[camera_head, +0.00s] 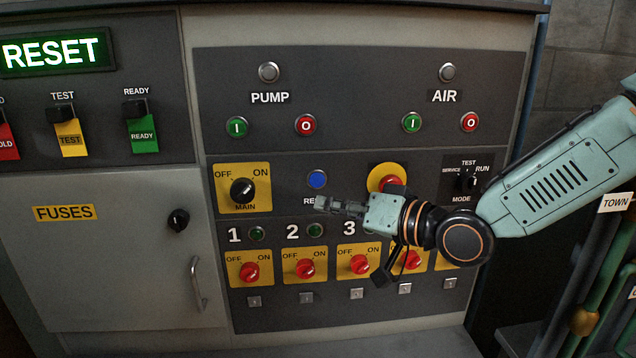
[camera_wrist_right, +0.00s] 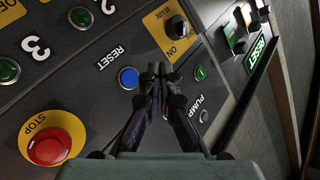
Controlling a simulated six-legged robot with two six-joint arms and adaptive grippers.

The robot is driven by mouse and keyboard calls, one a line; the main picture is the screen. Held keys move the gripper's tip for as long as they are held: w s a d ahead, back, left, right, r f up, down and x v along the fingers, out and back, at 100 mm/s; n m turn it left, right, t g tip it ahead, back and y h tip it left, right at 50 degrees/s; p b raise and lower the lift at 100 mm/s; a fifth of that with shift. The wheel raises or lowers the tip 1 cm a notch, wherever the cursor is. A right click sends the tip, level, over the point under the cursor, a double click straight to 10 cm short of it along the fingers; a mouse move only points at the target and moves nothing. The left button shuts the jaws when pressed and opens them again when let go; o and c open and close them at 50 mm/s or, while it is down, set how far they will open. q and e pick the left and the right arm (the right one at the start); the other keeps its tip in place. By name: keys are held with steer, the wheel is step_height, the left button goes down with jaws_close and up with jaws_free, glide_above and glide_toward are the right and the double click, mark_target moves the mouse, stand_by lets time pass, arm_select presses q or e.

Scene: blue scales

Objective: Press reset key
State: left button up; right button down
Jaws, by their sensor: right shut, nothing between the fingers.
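The blue reset key (camera_head: 316,179) is a round button on the dark panel, with its RESET label below it partly hidden by my right gripper. It also shows in the right wrist view (camera_wrist_right: 128,78), to the left of the fingertips. My right gripper (camera_head: 320,204) is shut and empty, its fingertips just below the blue key in the head view. In the right wrist view the closed fingertips (camera_wrist_right: 160,70) lie beside the key with a visible gap in the picture. I cannot tell how far they are from the panel. My left gripper is not in view.
A yellow-ringed red STOP button (camera_wrist_right: 48,146) sits close to my right gripper. The yellow MAIN switch (camera_head: 242,190) is left of the key. Red numbered knobs (camera_head: 305,269) are below; PUMP buttons (camera_head: 306,125) are above. A lit RESET sign (camera_head: 52,53) is at upper left.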

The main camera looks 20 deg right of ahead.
mark_target(317, 180)
steer(key=w, duration=0.2)
steer(key=w+d, duration=0.1)
steer(key=w, duration=0.3)
steer(key=shift+w+d, duration=0.15)
steer(key=shift+d, duration=0.1)
steer(key=shift+w, duration=0.35)
steer(key=shift+s, duration=0.15)
stand_by(0.6)
steer(key=shift+w, duration=0.2)
steer(key=shift+w+d, duration=0.1)
steer(key=shift+w, duration=0.2)
